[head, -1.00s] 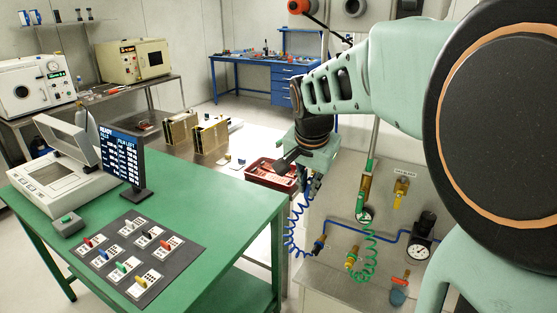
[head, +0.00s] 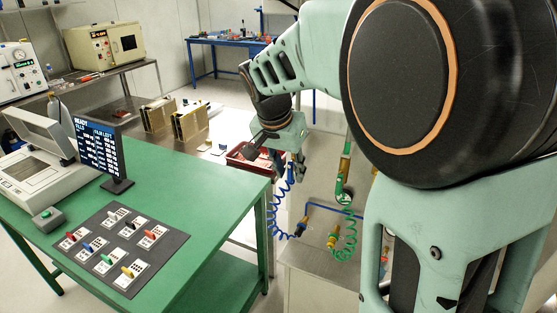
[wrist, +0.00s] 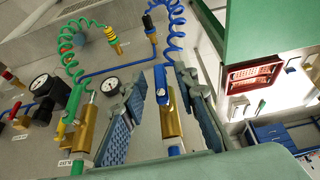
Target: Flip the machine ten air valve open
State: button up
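A valve with a blue lever handle (wrist: 159,86) on a brass body (wrist: 171,122) stands between my gripper's fingers in the wrist view. The handle lies roughly along the brass body. My gripper (wrist: 161,76) is open, one ridged blue-grey finger on each side of the valve, with gaps visible. A second valve with a green handle and brass body (wrist: 88,127) is to the left. A small white label (wrist: 76,166) near it is too small to read surely. In the head view my gripper (head: 297,165) hangs near the wall panel; my arm hides most of the valves.
A red tray (head: 237,159) is beside the gripper. The green table (head: 200,200) holds a switch mat (head: 163,262).

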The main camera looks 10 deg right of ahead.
jog(key=shift+r, duration=0.1)
jog(key=v, duration=1.2)
